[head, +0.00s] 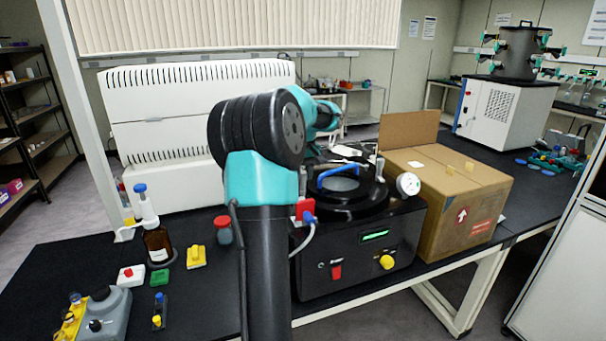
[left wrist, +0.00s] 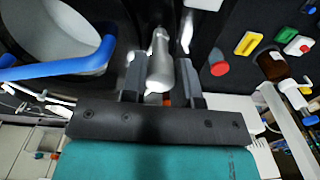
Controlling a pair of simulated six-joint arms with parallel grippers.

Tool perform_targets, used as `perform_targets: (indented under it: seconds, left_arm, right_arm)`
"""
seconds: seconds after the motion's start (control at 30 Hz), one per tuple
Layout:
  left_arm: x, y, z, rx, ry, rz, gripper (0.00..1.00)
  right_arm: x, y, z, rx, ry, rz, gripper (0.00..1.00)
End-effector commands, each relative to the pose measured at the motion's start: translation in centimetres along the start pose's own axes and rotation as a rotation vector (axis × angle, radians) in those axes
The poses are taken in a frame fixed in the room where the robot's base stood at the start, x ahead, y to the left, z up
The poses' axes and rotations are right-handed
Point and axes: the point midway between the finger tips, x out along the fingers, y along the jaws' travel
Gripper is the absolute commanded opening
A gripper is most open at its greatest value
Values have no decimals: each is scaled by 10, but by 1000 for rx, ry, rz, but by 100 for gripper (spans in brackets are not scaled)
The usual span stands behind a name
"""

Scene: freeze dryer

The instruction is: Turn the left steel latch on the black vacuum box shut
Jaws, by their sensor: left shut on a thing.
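The black vacuum box (head: 345,262) stands on the dark bench, with a round lid and a blue handle (head: 338,173) on top. The left steel latch (head: 303,180) rises at the lid's left side, partly screened by my left arm. In the left wrist view the steel latch (left wrist: 160,62) stands between the two dark fingers of my left gripper (left wrist: 162,80), which is shut on it. In the head view the fingertips are hard to make out behind my arm. The right steel latch (head: 380,166) stands at the lid's right side. My right gripper does not show.
A cardboard box (head: 470,222) stands close to the right of the vacuum box, and a pressure gauge (head: 408,184) juts out between them. A brown bottle (head: 158,247) and several small items stand on the left. A white ribbed unit (head: 150,130) stands behind.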

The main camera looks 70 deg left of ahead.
Motion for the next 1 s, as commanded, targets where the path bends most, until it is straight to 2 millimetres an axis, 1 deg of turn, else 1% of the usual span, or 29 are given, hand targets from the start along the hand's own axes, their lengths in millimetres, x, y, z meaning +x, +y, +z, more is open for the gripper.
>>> perform_targets:
  seconds: [0.7,1.0]
  left_arm:
    - [-1,0,0,677,1,0,4]
    - [-1,-1,0,920,1,0,4]
  right_arm:
    - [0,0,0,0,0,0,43]
    - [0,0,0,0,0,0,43]
